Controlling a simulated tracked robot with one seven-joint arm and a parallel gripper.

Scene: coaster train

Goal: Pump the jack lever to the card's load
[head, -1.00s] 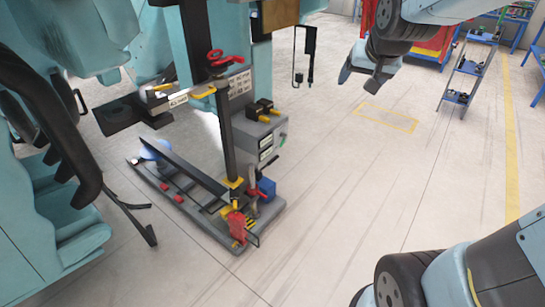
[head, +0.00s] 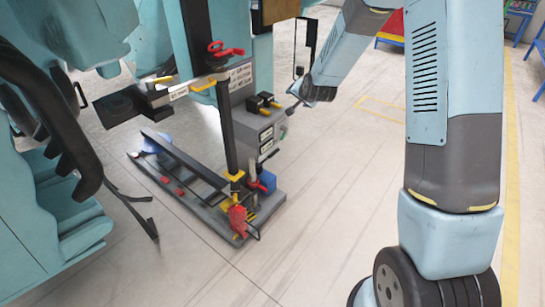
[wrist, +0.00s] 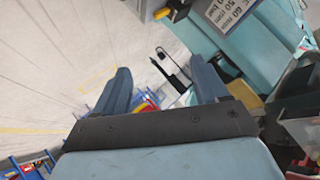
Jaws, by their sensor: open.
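The jack stand's base plate (head: 215,215) lies on the floor, with a black post (head: 228,140) rising from it. At its front are a red part (head: 238,220), a blue block (head: 267,181) and a thin dark rod (head: 262,160) that may be the lever; I cannot tell. A printed card (head: 241,75) is on the stand behind the post; a printed card also shows in the wrist view (wrist: 228,12), at its top. My gripper (head: 297,101) is right of the grey box; in the wrist view its fingers (wrist: 162,82) are apart with nothing held.
The grey box (head: 258,128) with small displays stands beside the post. A red clamp handle (head: 224,50) and a horizontal bar (head: 175,93) are higher up. A black pendant (head: 306,45) hangs behind. Teal machinery (head: 55,200) fills the left. The floor right of the base is clear.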

